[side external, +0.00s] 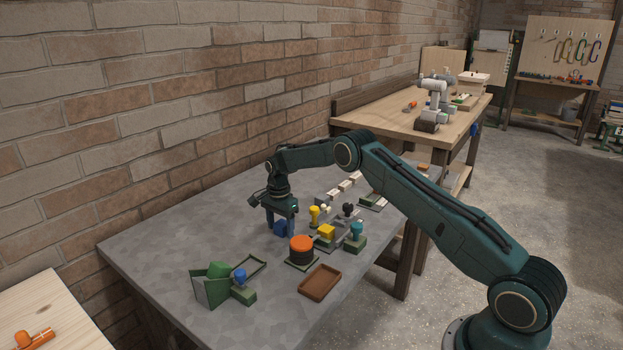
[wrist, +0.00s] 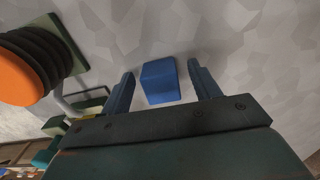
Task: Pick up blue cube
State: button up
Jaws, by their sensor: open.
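The blue cube (wrist: 160,82) lies on the grey table and shows in the wrist view between the two blue fingers of my gripper (wrist: 160,88). A clear gap shows on each side of the cube, so the fingers are open. In the side view, my gripper (side external: 280,226) points down at the table, and the blue cube (side external: 280,227) shows by its fingers, partly hidden by them. I cannot tell exactly how far down the fingers reach around it.
An orange-topped black round piece (side external: 301,248) stands close by, also in the wrist view (wrist: 30,70). Bare table lies left of my gripper, towards the brick wall (side external: 140,110).

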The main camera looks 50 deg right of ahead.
aim_at(280, 224)
jog(key=shift+c, duration=0.2)
jog(key=c, duration=1)
jog(key=shift+r, duration=0.1)
notch_tip(280, 224, up, 20)
jog(key=shift+f, duration=0.1)
dwell(0.4)
